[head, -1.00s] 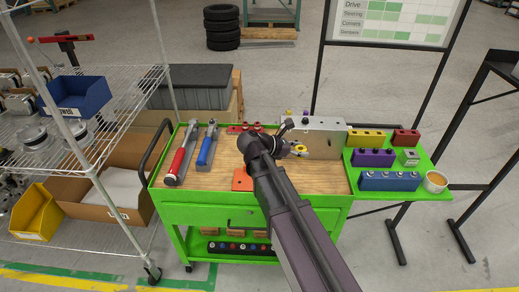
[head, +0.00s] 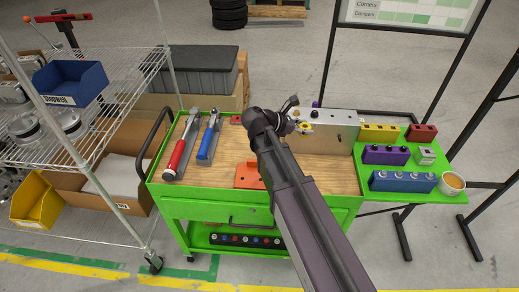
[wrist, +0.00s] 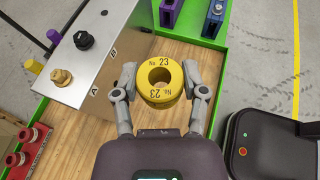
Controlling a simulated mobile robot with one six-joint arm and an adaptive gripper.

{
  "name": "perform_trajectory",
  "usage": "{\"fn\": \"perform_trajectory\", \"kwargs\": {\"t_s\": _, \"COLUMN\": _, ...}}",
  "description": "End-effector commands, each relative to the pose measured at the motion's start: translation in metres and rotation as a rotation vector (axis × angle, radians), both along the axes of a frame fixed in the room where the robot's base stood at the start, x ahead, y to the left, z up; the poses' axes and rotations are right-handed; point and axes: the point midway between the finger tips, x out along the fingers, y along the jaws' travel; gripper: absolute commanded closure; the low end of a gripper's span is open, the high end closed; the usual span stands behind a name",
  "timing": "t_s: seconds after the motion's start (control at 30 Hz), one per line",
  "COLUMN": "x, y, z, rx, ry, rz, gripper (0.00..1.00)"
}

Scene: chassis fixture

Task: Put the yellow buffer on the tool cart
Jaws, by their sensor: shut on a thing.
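The yellow buffer (wrist: 160,98) is a thick ring marked "No. 23". In the wrist view, the fingers of my gripper (wrist: 160,92) are shut on it from both sides. The buffer (head: 304,128) is partly visible in the head view, in front of the grey metal box. My gripper (head: 294,115) is partly hidden by my arm there. The green tool cart (head: 222,174) has a wooden top, which shows below the buffer. The buffer appears to be above the wood; its exact height is hard to tell.
The grey metal box (head: 331,130) with knobs is close to the buffer. Red (head: 178,153) and blue (head: 207,143) handled tools lie at the left. An orange block (head: 247,177) sits near the middle. Coloured blocks fill the right shelf. Bare wood shows between the tools and the orange block.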

Motion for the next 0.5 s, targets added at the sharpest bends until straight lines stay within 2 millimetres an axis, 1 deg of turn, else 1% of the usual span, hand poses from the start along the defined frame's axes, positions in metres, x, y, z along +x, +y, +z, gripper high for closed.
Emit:
{"fn": "perform_trajectory", "kwargs": {"t_s": 0.3, "x": 0.0, "y": -0.005, "z": -0.001, "rx": 0.0, "ry": 0.0, "rz": -0.006, "gripper": 0.88}}
{"fn": "perform_trajectory", "kwargs": {"t_s": 0.43, "x": 0.001, "y": 0.0, "z": -0.007, "rx": 0.0, "ry": 0.0, "rz": 0.004, "gripper": 0.88}}
{"fn": "perform_trajectory", "kwargs": {"t_s": 0.5, "x": 0.001, "y": 0.007, "z": -0.013, "rx": 0.0, "ry": -0.001, "rz": 0.017, "gripper": 0.88}}
